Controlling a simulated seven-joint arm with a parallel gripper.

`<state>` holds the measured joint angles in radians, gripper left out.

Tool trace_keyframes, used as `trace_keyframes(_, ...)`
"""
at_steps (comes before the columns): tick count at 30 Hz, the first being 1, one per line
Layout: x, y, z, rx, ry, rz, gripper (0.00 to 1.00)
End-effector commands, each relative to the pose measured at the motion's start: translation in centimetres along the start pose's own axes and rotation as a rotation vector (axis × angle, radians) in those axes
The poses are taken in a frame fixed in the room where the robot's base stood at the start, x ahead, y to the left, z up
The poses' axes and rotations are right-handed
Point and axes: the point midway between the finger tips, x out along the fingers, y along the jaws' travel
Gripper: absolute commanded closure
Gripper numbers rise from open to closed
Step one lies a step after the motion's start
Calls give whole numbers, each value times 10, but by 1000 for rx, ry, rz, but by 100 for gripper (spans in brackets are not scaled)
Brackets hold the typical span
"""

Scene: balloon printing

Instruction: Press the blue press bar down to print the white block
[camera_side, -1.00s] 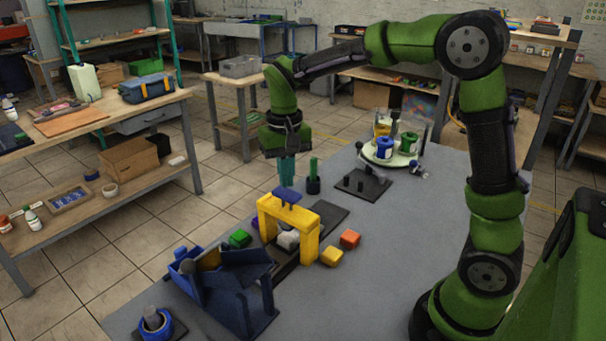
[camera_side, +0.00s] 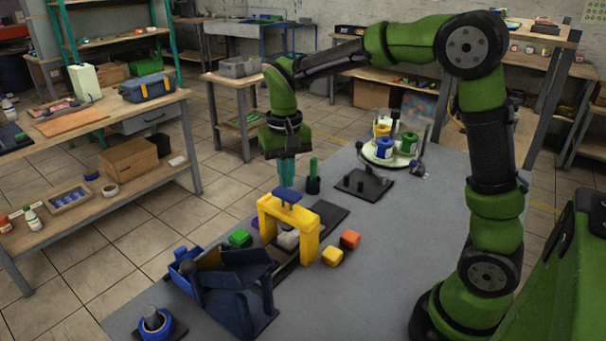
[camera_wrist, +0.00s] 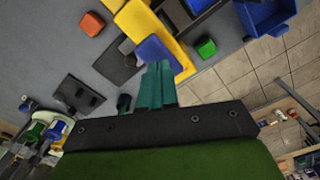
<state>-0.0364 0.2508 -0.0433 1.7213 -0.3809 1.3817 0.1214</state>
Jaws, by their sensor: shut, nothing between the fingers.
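The blue press bar (camera_side: 287,195) sits on top of the yellow press frame (camera_side: 305,236). The white block (camera_side: 289,239) is under the frame's arch, seen in the side view. My gripper (camera_side: 287,182) is shut and empty, pointing down with its teal fingertips just above the blue bar. In the side view I cannot tell whether the tips touch the bar. In the wrist view my gripper (camera_wrist: 158,66) overlaps the edge of the blue press bar (camera_wrist: 158,52), and the yellow frame (camera_wrist: 150,27) lies beyond it.
A green block (camera_side: 240,238) lies left of the frame; yellow (camera_side: 332,256) and orange (camera_side: 350,239) blocks lie right. A dark blue fixture (camera_side: 231,290) stands in front. Behind are a dark peg board (camera_side: 362,186) and a round tray with pots (camera_side: 389,157). The table's right side is clear.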

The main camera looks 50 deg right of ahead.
Motion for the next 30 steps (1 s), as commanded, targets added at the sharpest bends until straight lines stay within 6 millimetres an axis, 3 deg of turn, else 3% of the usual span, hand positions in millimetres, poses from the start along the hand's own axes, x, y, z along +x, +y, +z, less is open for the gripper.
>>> trace_keyframes(30,36,0,0,1,-1,0,100)
